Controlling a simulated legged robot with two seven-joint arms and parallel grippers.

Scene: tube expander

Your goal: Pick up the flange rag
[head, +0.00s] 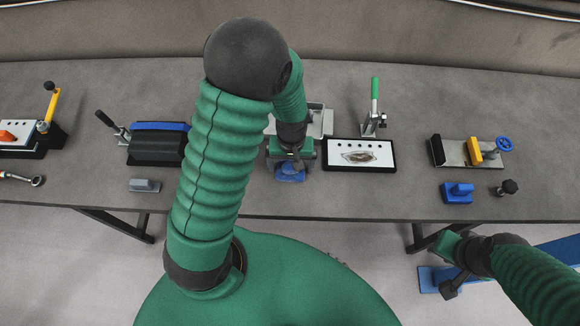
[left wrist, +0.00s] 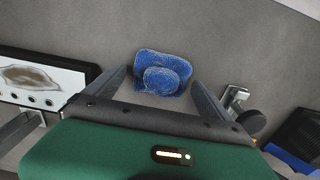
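The flange rag is a blue, fuzzy, lumpy cloth (left wrist: 165,68) lying on the grey table. In the head view the rag (head: 291,174) shows near the table's front edge, partly covered by my left gripper (head: 290,160). In the left wrist view my left gripper (left wrist: 158,80) is open, with one finger to each side of the rag's near part. I cannot tell whether the fingers touch it. My right gripper (head: 452,268) is low in front of the table at the right, away from the rag; its finger gap is unclear.
A white plate with a brown stain in a black frame (head: 358,155) stands right of the rag. A metal tray (head: 318,121) is behind my left gripper. A black block with a blue strip (head: 157,145) and a grey block (head: 145,185) are left. A blue block (head: 456,193) is right.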

